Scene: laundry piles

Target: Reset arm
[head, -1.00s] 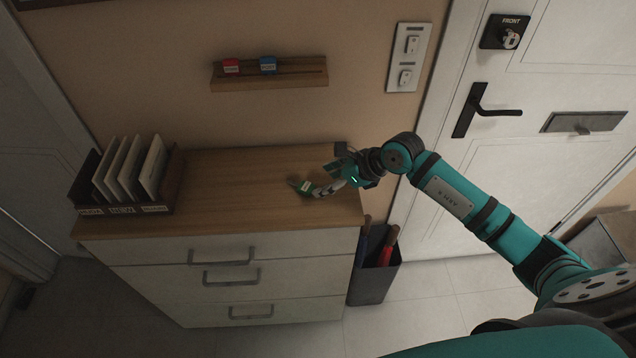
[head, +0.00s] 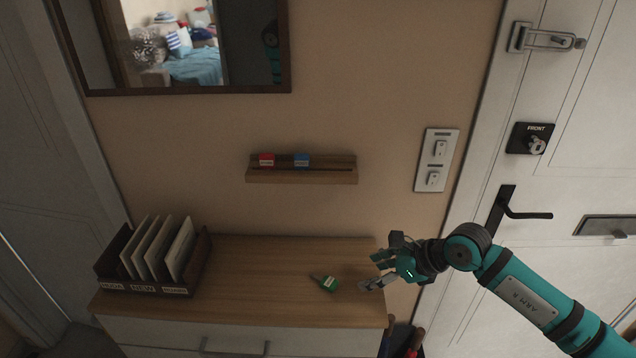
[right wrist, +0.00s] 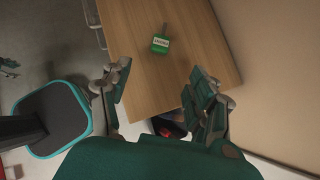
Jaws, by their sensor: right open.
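My right gripper (head: 372,272) is open and empty above the right end of the wooden dresser top. In the right wrist view its two fingers (right wrist: 160,88) are spread wide apart. A green-tagged key (head: 327,283) lies on the dresser top, a little to the left of the fingertips and apart from them. It also shows in the right wrist view, as a green tag with a white label (right wrist: 160,44), beyond the fingers. My left gripper is not in view.
The dresser (head: 250,312) stands against the wall, with a letter sorter (head: 152,260) on its left. A wall rail (head: 300,176) holds a red and a blue tag. A mirror (head: 190,90), a switch plate (head: 436,160) and the front door (head: 590,110) surround it. A bin stands right of the dresser.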

